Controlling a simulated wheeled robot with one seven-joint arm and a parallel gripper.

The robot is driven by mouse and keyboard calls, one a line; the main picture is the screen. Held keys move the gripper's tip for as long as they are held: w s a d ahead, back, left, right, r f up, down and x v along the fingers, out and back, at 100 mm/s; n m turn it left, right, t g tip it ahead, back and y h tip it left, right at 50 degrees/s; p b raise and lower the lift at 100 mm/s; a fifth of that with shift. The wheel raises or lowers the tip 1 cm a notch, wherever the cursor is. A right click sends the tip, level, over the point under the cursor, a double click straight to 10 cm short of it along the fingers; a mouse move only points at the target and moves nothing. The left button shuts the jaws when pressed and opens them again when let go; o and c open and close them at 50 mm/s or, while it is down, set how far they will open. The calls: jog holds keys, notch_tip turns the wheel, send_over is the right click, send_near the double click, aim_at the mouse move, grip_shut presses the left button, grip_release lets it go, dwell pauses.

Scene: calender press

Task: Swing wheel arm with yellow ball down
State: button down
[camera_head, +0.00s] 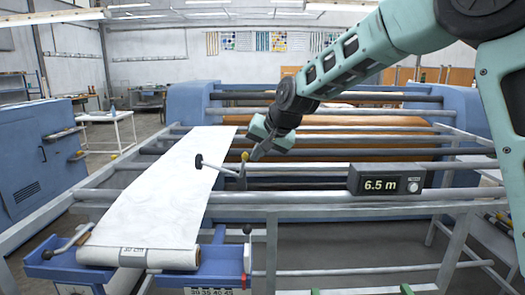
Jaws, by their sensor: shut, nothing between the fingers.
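The wheel arm (222,170) is a thin grey bar on the press's front rail, with a dark wheel (199,163) at its left end. The wheel appears to be over the white fabric strip (160,190); I cannot tell whether it touches it. A small yellow ball (244,156) tops a short upright lever at the arm's right end. My gripper (254,157) is shut and empty. It points down and left, with its tips right beside the yellow ball; contact is unclear.
A counter (385,180) reading 6.5 m sits on the rail to the right. A fabric roll (138,257) lies at the front left in a blue tray (60,268). Levers with dark knobs stand at the front. Horizontal rails cross behind my gripper.

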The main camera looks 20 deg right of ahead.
aim_at(244, 154)
jog(key=shift+r, duration=0.1)
jog(key=shift+w+a+r+h+p, duration=0.1)
jog(key=shift+a+h+p, duration=0.2)
jog(key=shift+p, duration=0.25)
jog(key=a+p, duration=0.1)
jog(key=h+p, duration=0.1)
jog(key=a+r+g+h, duration=0.1)
jog(key=shift+w+a+n+p, duration=0.3)
jog(key=shift+w+n+p, duration=0.05)
jog(key=shift+n+p, duration=0.05)
jog(key=shift+w+a+n+g+h, duration=0.15)
jog(key=shift+w+a+g+h, duration=0.15)
jog(key=shift+a+h, duration=0.45)
jog(key=shift+w+a+n+g+h, duration=0.2)
jog(key=shift+w+a+h, duration=0.1)
jog(key=shift+a+h, duration=0.4)
jog(key=shift+a, duration=0.25)
jog(key=shift+d, duration=0.1)
